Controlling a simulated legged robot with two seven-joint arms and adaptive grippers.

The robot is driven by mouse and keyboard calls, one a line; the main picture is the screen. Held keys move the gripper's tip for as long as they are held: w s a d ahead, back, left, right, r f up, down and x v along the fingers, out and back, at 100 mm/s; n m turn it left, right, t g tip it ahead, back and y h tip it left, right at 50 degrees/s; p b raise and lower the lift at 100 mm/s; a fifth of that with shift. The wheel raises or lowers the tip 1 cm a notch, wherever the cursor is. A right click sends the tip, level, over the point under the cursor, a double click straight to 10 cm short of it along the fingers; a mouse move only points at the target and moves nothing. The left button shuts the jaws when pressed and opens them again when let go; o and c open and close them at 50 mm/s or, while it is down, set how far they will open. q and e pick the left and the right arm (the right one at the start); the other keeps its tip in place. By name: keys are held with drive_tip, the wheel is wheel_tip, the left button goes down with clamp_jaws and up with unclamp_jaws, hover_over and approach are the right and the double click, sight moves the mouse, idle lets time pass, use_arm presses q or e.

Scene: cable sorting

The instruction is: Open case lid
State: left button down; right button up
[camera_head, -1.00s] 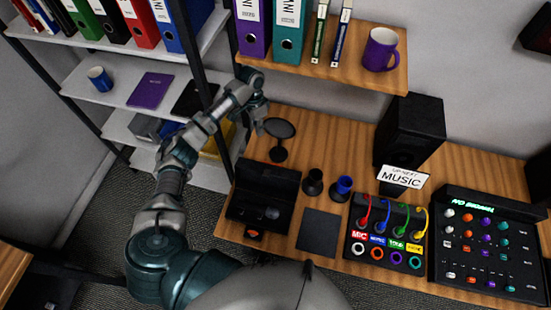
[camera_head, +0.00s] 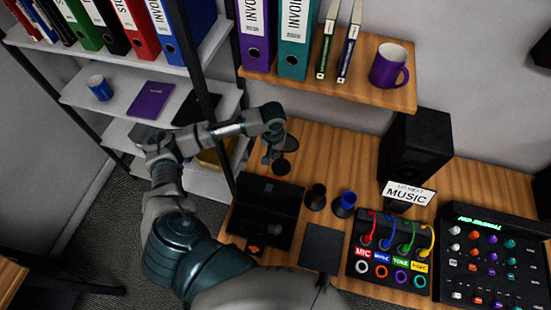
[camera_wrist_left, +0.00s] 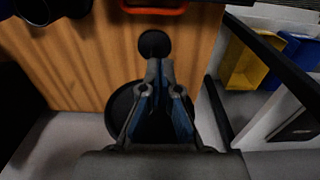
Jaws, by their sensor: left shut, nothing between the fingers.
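The black case (camera_head: 245,222) sits at the left front of the wooden desk. Its lid (camera_head: 272,196) appears raised and tilted back from the base, with a dark interior showing. A small orange mark shows at its front. My left gripper (camera_head: 267,157) is above the desk just behind the case, pointing down beside a round black stand, and is apart from the lid. In the left wrist view, the gripper (camera_wrist_left: 160,64) has its fingers together, empty, in front of the stand's dark disc (camera_wrist_left: 118,108). My right gripper is not in view.
The black disc stand (camera_head: 286,143) is right beside my left gripper. Two small cups, one dark (camera_head: 315,197) and one blue (camera_head: 345,204), stand right of the case. A shelf with binders (camera_head: 335,75) overhangs the desk. A black speaker (camera_head: 415,150) is farther right.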

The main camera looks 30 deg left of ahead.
use_arm(q)
drive_tip(key=s+f, duration=0.1)
drive_tip(key=f, duration=0.1)
drive_tip(key=s+f, duration=0.1)
drive_tip(key=f, duration=0.2)
drive_tip(key=s+d+f, duration=0.1)
drive_tip(key=f, duration=0.1)
drive_tip(key=shift+f, duration=0.3)
drive_tip(key=shift+s+r, duration=0.1)
drive_tip(key=shift+s, duration=0.25)
drive_tip(key=shift+d, duration=0.1)
drive_tip(key=shift+d, duration=0.2)
